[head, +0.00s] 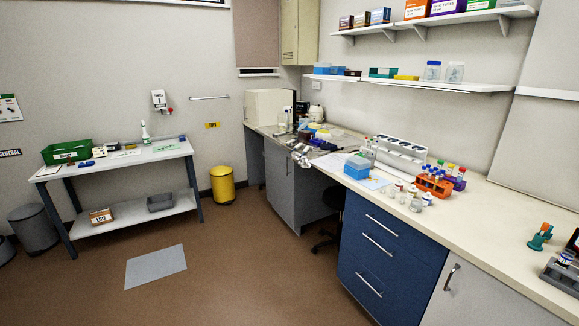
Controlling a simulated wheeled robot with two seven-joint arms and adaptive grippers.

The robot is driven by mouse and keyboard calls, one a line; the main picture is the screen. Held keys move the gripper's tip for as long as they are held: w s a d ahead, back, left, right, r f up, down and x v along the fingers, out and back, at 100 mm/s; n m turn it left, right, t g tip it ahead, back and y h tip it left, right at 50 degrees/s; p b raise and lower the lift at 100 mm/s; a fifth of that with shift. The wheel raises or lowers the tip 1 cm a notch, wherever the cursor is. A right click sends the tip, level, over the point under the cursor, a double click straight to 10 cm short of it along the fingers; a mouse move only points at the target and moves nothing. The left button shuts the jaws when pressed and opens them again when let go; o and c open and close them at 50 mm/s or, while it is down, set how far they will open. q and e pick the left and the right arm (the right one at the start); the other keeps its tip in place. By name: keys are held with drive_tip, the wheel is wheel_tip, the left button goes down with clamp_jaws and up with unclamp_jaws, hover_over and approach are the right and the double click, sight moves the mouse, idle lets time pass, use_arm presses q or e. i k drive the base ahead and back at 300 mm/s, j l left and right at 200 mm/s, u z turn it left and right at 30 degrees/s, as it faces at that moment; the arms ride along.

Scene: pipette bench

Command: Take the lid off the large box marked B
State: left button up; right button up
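I cannot make out a letter B on any box from here. A blue box (357,167) with a paler top stands on the long bench, at the front edge left of the white rack. It looks closed, but any marking on it is too small to read. Other small blue boxes (335,70) sit on the lower wall shelf, also without a readable letter. Neither of my grippers shows in the head view.
The long bench (500,205) runs along the right wall, with a white rack (401,153), an orange tube rack (433,186) and several small jars. A side table (110,160) holds a green crate (68,151). A grey mat (156,266) lies on open brown floor.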

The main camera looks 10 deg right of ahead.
sight(356, 162)
drive_tip(key=i, duration=2.4)
drive_tip(key=z, duration=0.55)
